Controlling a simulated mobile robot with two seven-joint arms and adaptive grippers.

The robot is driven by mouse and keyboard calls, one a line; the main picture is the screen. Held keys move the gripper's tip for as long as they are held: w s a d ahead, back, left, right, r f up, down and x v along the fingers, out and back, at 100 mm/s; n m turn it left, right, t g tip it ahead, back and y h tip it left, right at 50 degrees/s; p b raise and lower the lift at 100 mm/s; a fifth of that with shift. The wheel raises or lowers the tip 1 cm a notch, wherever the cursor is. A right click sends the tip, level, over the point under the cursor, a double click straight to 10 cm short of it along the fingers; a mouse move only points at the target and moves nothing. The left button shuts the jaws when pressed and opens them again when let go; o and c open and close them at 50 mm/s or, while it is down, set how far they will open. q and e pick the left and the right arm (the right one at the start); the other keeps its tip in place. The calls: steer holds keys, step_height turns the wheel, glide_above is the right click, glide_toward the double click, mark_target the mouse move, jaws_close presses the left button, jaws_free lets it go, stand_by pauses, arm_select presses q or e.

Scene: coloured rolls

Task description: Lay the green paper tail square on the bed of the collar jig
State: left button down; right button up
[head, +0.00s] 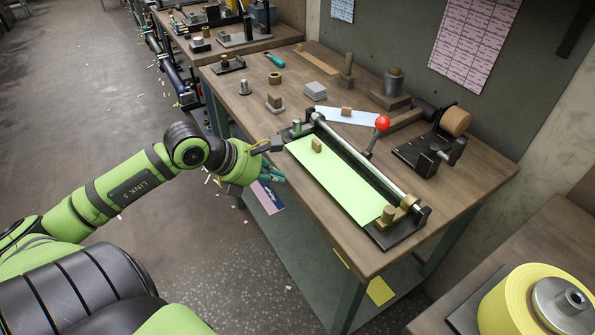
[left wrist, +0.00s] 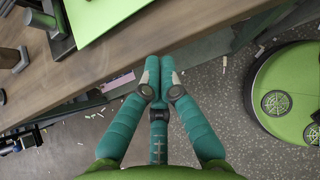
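The green paper tail (head: 335,180) lies flat along the collar jig (head: 408,232), its long edges roughly parallel to the steel rod. A small wooden block (head: 316,145) sits on its far end. I cannot tell whether it is exactly square, and it hides most of the bed. A corner of the paper (left wrist: 95,15) shows at the top of the left wrist view. My left gripper (head: 272,178) is off the table's front edge, apart from the paper. In the left wrist view its teal fingertips (left wrist: 152,68) are together with nothing between them. My right gripper is not in view.
A red-knobbed lever (head: 382,123) rises behind the rod. A pale paper strip (head: 345,116), a roll holder (head: 430,150) and metal weights (head: 315,90) stand behind the jig. A yellow roll (head: 520,300) is at the lower right. The bench front (head: 300,213) has a bare strip.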

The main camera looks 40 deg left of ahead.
arm_select(q)
steer(key=w, duration=0.1)
steer(key=w+d+f, duration=0.1)
steer(key=w, duration=0.1)
steer(key=shift+w+d+f+p, duration=0.2)
steer(key=shift+w+f+p, duration=0.1)
steer(key=shift+p, duration=0.1)
steer(key=shift+w+d+f+p, duration=0.15)
steer(key=shift+w+d, duration=0.1)
steer(key=shift+w, duration=0.25)
steer(key=shift+w+d+p, duration=0.15)
steer(key=shift+w+d, duration=0.05)
steer(key=shift+w, duration=0.25)
